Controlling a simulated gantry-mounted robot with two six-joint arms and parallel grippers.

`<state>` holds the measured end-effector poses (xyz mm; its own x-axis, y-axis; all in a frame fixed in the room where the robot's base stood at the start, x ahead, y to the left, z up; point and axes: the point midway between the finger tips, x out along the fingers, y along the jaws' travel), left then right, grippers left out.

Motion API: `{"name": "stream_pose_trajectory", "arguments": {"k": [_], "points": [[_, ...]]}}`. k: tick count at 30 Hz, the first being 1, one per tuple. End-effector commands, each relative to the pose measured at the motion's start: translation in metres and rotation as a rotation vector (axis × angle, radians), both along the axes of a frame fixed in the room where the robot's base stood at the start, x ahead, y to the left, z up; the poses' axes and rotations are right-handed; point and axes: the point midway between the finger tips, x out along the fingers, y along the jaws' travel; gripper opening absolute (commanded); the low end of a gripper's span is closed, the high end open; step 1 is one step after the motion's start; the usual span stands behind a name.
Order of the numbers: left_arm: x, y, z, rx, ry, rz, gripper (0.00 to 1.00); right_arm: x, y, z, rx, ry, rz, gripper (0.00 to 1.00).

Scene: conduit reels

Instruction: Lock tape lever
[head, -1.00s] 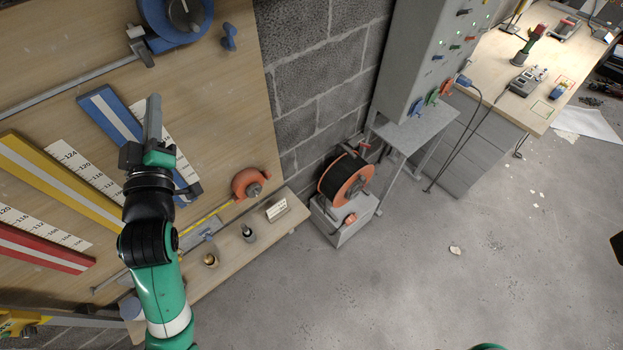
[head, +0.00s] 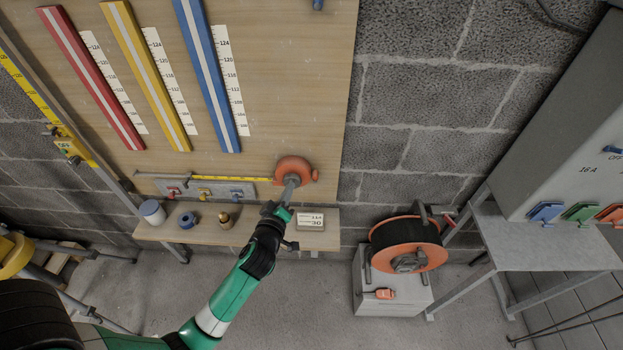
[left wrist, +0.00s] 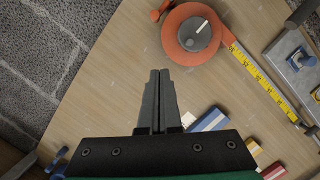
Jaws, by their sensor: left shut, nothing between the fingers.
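The orange tape case (head: 294,168) is mounted on the wooden board at its lower right. Its yellow tape (head: 225,178) runs out to the left. In the left wrist view the case (left wrist: 176,48) has a round grey dial with a white mark (left wrist: 198,28), and a small orange tab (left wrist: 156,15) on its far side. My left gripper (head: 291,182) is shut and empty, and in the head view it overlaps the case's lower part. In the left wrist view its fingertips (left wrist: 160,72) show just short of the case, with no clear contact. My right gripper is out of view.
Red, yellow and blue strips (head: 208,75) with scales are on the board. A shelf (head: 255,241) below holds small parts and a printed card (head: 310,221). An orange-and-black reel (head: 405,245) stands on a grey box to the right. A grey cabinet (head: 560,130) is farther right.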

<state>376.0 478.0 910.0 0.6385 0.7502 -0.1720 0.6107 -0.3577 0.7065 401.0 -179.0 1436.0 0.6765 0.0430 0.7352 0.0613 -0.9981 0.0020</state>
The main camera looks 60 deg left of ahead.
Motion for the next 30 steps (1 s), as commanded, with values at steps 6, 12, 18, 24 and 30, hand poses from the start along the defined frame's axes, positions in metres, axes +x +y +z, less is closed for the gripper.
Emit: {"name": "stream_pose_trajectory", "arguments": {"k": [6,12,18,24,30], "points": [[0.012,0.014,-0.003,0.001,-0.001,0.002,0.0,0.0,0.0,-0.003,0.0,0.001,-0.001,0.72],[0.039,0.046,-0.011,0.001,-0.003,0.002,0.0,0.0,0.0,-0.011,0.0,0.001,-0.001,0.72],[0.066,0.078,-0.019,0.002,-0.001,0.001,0.0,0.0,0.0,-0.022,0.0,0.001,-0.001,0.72],[0.084,0.063,-0.044,-0.001,0.002,-0.002,0.0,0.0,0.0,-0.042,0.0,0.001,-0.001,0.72],[0.089,0.06,-0.046,-0.001,0.0,-0.001,0.0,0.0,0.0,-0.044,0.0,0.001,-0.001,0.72]]}}
